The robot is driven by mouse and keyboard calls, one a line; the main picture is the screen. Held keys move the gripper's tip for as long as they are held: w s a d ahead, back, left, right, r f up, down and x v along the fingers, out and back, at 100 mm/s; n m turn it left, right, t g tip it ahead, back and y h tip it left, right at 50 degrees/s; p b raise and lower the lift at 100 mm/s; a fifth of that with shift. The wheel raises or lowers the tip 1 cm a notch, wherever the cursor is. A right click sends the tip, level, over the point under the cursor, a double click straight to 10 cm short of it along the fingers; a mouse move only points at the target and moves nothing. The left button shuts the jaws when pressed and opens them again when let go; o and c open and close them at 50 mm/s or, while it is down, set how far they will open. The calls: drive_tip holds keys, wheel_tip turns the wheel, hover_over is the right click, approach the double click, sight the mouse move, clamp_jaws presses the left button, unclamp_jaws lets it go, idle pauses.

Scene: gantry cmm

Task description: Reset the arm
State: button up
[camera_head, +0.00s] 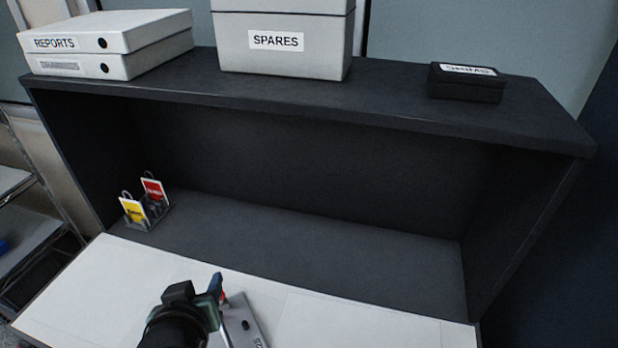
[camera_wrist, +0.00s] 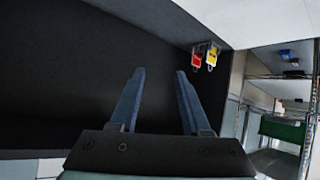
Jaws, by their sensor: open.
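My gripper (camera_wrist: 160,80) shows in the wrist view with its two blue fingers apart and nothing between them. In the head view my arm's end (camera_head: 180,318) is low in the picture, over the white worktop in front of the dark cubby. It partly hides a grey item (camera_head: 241,322) with lettering beside it on the worktop. I cannot tell whether they touch.
The dark cubby (camera_head: 300,150) is mostly empty. A small rack with a red tag (camera_head: 155,190) and a yellow tag (camera_head: 134,211) stands at its left. On top are REPORTS binders (camera_head: 110,40), a SPARES box (camera_head: 282,45) and a black box (camera_head: 466,85). The white worktop (camera_head: 340,322) is clear at right.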

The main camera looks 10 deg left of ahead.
drive_tip(key=w+d+r+m+t, duration=0.1)
drive_tip(key=w+d+r+t, duration=0.15)
drive_tip(key=r, duration=0.55)
drive_tip(key=w+d+r+m+t, duration=0.1)
drive_tip(key=w+d+r+t, duration=0.2)
drive_tip(key=r, duration=0.5)
drive_tip(key=w+d+r+m+t, duration=0.1)
drive_tip(key=d+r+t, duration=0.25)
drive_tip(key=r, duration=0.45)
drive_tip(key=s+d+r+m+t+h, duration=0.1)
drive_tip(key=s+d+r+t+h, duration=0.1)
drive_tip(key=s+d+r+t, duration=0.2)
drive_tip(key=s+d+r+m+t+h, duration=0.2)
drive_tip(key=s+d+r+t, duration=0.2)
drive_tip(key=d+r, duration=0.6)
wheel_tip(320, 180, up, 9)
drive_tip(key=shift+s+r, duration=0.1)
drive_tip(key=shift+s, duration=1.15)
